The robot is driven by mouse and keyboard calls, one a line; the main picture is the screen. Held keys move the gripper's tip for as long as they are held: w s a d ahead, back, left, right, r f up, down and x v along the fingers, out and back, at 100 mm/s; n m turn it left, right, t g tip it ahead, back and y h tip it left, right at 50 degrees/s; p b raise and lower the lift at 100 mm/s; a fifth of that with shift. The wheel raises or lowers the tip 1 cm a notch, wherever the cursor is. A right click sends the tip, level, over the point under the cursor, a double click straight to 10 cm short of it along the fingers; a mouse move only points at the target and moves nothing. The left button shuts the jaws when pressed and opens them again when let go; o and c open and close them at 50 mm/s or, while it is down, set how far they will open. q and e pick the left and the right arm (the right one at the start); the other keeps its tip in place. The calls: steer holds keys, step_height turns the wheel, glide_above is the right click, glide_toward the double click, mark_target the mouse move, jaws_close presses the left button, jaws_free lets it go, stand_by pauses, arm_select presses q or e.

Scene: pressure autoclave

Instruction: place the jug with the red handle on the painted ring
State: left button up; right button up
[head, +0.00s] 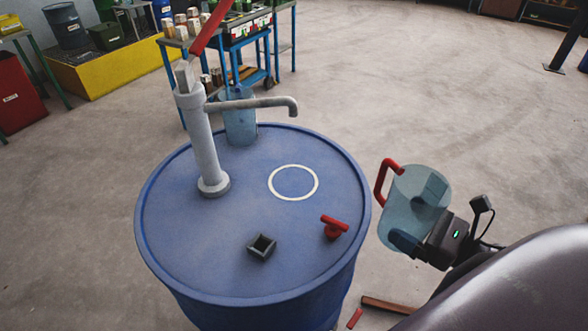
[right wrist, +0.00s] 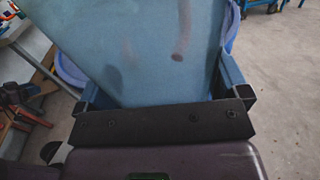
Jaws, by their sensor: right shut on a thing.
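The jug with the red handle (head: 405,190) is a clear bluish vessel, held slightly tilted to the right of the blue drum, its red handle (head: 383,180) on the left side. My right gripper (head: 420,217) is shut on the jug's body, with a finger on each side. The jug fills much of the right wrist view (right wrist: 160,50) between the fingers. The painted ring (head: 293,182) is a white circle on the drum top, empty, to the left of the jug. My left gripper is not in view.
Another clear jug (head: 239,118) stands at the drum's back edge. Open floor lies to the right.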

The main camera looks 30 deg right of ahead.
steer(key=p+x, duration=0.4)
steer(key=x, duration=1.5)
steer(key=shift+w+r+p, duration=0.15)
steer(key=shift+p, duration=0.25)
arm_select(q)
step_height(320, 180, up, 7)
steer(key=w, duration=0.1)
arm_select(e)
steer(key=x, duration=0.8)
steer(key=shift+w+a, duration=0.15)
steer(key=shift+w, duration=0.4)
steer(key=shift+f, duration=0.5)
step_height(320, 180, down, 3)
steer(key=shift+f+b, duration=0.1)
steer(key=shift+b, duration=1.15)
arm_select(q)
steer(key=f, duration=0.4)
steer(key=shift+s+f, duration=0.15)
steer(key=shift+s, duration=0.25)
arm_select(e)
steer(key=shift+r, duration=0.25)
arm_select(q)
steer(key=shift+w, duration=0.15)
arm_select(e)
steer(key=shift+f, duration=0.2)
